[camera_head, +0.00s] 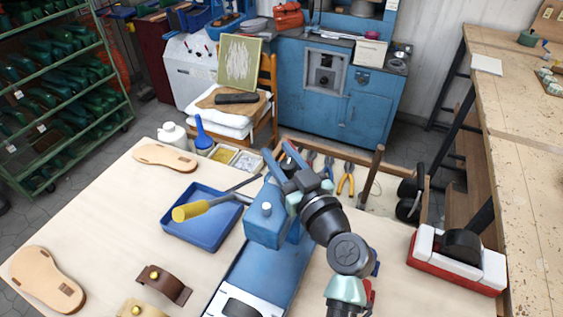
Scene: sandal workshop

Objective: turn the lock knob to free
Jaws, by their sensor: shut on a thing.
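A blue bench press stands on the light worktable, with a boxy blue head (262,229) and a long bed (262,272). A small round-topped pin (266,209) shows on top of the head. A lever with a yellow grip (190,211) reaches out left from the head. My gripper (280,158) is at the far right side of the head, close against it in the picture. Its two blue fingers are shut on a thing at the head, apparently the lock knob. The knob itself is hidden behind the fingers and wrist, so its turn angle cannot be seen.
A blue tray (183,235) lies under the lever. Sandal soles (165,157) and a brown strap piece (163,284) lie left. Pliers (346,182) and a hammer (372,172) stand in a rack behind my gripper. A red-and-white block holder (457,271) sits right.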

